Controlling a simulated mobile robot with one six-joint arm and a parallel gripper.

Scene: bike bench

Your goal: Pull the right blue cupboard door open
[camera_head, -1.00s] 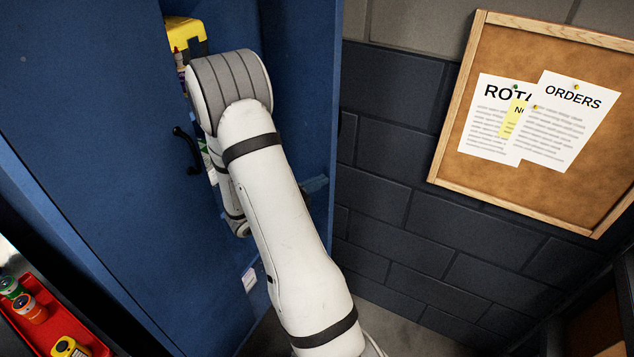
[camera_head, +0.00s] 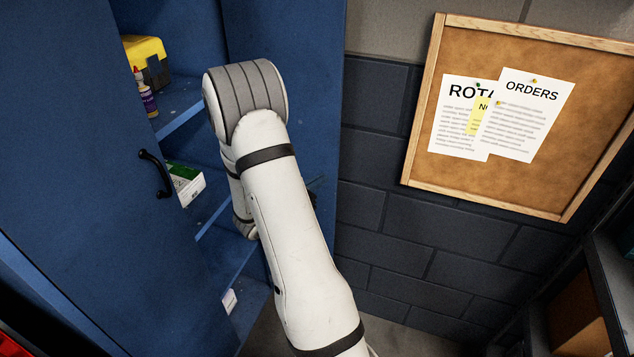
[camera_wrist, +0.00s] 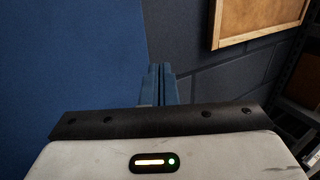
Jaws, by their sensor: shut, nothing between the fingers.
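The blue cupboard fills the left of the head view. Its left door (camera_head: 70,130), with a black handle (camera_head: 155,173), covers the left part. The right blue door (camera_head: 310,60) stands open behind my arm, leaving shelves visible between the doors. Its handle is not visible. In the wrist view a blue panel, which looks like this door (camera_wrist: 70,60), fills the left side. My gripper (camera_wrist: 158,85) has its blue fingers together and empty, at the panel's right edge; I cannot tell if they touch it. In the head view my arm mostly hides the gripper.
On the shelves are a yellow and black box (camera_head: 148,60), a bottle (camera_head: 146,97) and a white and green carton (camera_head: 186,183). A dark block wall (camera_head: 420,240) with a cork board (camera_head: 560,150) lies to the right. A dark rack (camera_head: 610,270) stands at far right.

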